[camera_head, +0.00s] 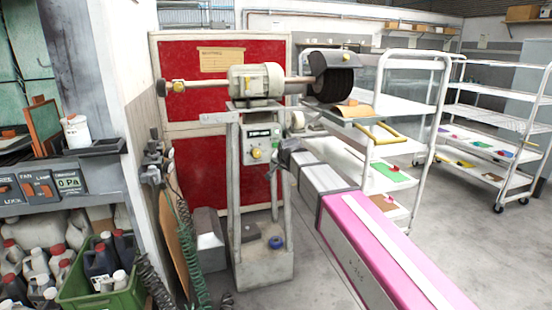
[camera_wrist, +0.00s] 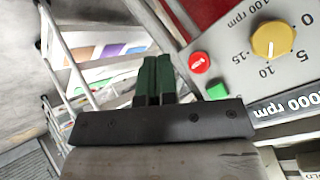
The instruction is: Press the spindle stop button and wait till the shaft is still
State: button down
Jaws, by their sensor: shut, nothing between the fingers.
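The spindle control box (camera_head: 262,144) is on the buffing machine's stand, below the motor (camera_head: 256,80). In the wrist view its grey panel shows a round red stop button (camera_wrist: 199,63), a green button (camera_wrist: 217,91) and a yellow speed knob (camera_wrist: 273,42) with its mark near 10. A dark readout (camera_wrist: 288,103) is cut off and shows "000 rpm". My gripper (camera_wrist: 156,62) is shut and empty, its green fingertips left of the red button and apart from it in the picture.
A red panel (camera_head: 185,55) stands behind the machine. A white shelf cart (camera_head: 412,108) is close to the right, with another rack (camera_head: 492,122) beyond. Coiled hoses (camera_head: 190,230) hang at the left, near a green crate (camera_head: 92,292) of bottles. Floor is open at right.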

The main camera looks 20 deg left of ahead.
jog(key=w+a, duration=0.3)
jog(key=w, duration=0.2)
jog(key=shift+w+a, duration=0.15)
jog(key=shift+w+a, duration=0.1)
dwell(1.9)
jog(key=shift+w+a, duration=0.1)
jog(key=shift+w, duration=0.15)
jog(key=shift+w+a, duration=0.25)
jog(key=shift+w, duration=0.1)
dwell(0.8)
jog(key=shift+s+d, duration=0.45)
jog(key=shift+s, duration=0.25)
jog(key=shift+s+d, duration=0.1)
jog(key=shift+s, duration=0.05)
jog(key=s, duration=0.1)
jog(key=s+d, duration=0.2)
jog(key=s, duration=0.1)
jog(key=shift+d, duration=0.25)
dwell(0.4)
